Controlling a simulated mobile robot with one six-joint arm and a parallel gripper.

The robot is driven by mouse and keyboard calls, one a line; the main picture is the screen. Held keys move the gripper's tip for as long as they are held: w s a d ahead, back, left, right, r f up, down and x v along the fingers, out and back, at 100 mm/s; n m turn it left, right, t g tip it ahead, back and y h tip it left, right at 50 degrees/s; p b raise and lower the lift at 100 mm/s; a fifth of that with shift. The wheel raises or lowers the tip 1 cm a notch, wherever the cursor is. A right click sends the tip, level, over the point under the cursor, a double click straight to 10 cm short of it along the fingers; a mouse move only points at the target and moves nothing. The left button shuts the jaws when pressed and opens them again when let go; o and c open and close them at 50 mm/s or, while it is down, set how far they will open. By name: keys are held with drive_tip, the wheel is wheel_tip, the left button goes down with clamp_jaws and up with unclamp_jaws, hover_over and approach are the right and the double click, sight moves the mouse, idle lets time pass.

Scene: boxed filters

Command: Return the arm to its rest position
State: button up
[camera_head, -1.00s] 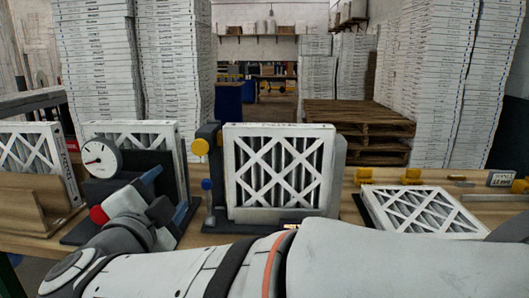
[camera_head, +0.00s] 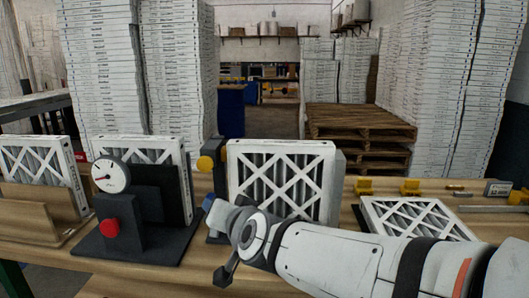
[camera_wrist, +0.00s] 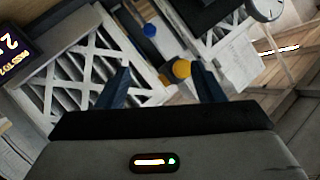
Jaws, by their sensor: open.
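My arm (camera_head: 350,262) reaches in from the lower right of the head view. Its end, with my gripper (camera_head: 222,246), is in front of the middle filter stand. In the wrist view my gripper (camera_wrist: 165,82) shows two dark fingers spread apart with nothing between them. A boxed filter (camera_head: 282,180) with a white lattice face stands upright in the middle fixture, behind my wrist; my arm hides its lower edge. It seems to be the filter at left in the wrist view (camera_wrist: 92,65).
A dial gauge stand (camera_head: 110,175) with a red button is left of my gripper. Another filter (camera_head: 415,217) lies flat at right, partly behind my arm. One filter (camera_head: 35,160) stands in a wooden holder (camera_head: 40,212) at far left. Pallets (camera_head: 360,135) and stacked boxes are behind.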

drive_tip(key=s+d+f+g+h+p, duration=0.1)
drive_tip(key=s+d+f+g+h, duration=0.1)
drive_tip(key=s+d, duration=0.3)
drive_tip(key=s+d+f+n+g+h+p, duration=0.1)
drive_tip(key=s+d+f+g, duration=0.3)
drive_tip(key=d, duration=0.6)
drive_tip(key=s+d+f+g+h+p, duration=0.1)
drive_tip(key=s+d+f+g+h, duration=0.2)
drive_tip(key=s+d, duration=0.4)
wheel_tip(320, 180, down, 2)
drive_tip(key=shift+s+d+f+n+g+p, duration=0.15)
drive_tip(key=shift+d+n+g+p, duration=0.15)
drive_tip(key=shift+d+g+p, duration=0.15)
drive_tip(key=shift+c, duration=0.5)
